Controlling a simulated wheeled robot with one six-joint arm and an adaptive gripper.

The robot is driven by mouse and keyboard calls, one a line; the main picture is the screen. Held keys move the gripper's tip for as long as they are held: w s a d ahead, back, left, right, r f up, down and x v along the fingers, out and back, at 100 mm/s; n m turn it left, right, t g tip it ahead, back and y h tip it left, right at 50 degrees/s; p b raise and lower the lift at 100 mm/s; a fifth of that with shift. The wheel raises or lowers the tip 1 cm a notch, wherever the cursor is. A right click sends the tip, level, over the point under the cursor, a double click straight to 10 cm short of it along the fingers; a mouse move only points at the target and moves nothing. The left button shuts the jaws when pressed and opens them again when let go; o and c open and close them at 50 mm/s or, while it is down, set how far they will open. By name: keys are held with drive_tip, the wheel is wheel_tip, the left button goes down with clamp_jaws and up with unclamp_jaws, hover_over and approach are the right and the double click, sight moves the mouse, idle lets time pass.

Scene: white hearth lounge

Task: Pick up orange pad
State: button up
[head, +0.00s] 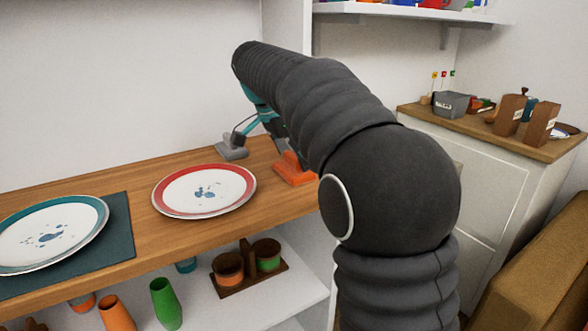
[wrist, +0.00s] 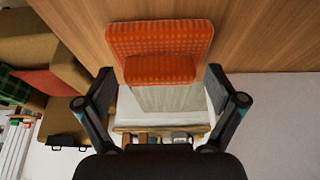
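The orange pad (head: 293,168) lies on the wooden shelf top near its right end, partly hidden behind my arm in the head view. In the wrist view the orange pad (wrist: 160,36) shows as a flat textured slab with a raised block on its near side. My gripper (wrist: 160,75) is open, with one finger on each side of the raised block in the picture. Nothing is held. In the head view my gripper is mostly hidden behind my arm, above the pad. Whether the fingers are level with the block, I cannot tell.
A grey pad (head: 232,148) stands behind and left of the orange one. A red-rimmed plate (head: 204,190) lies left, and a teal-rimmed plate (head: 52,234) rests on a dark mat (head: 120,232). A cabinet (head: 480,190) with boxes stands right.

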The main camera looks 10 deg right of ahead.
sight(294, 154)
drive_tip(key=c, duration=0.8)
drive_tip(key=shift+r, duration=0.5)
wheel_tip(294, 154, up, 3)
drive_tip(key=shift+r, duration=0.15)
drive_tip(key=s+d+r, duration=0.2)
drive_tip(key=d, duration=0.1)
drive_tip(key=s+d+r, duration=0.2)
drive_tip(key=s+d, duration=0.1)
drive_tip(key=s+d+r, duration=0.2)
drive_tip(key=shift+s+d+r, duration=0.3)
drive_tip(key=shift+d+r, duration=0.1)
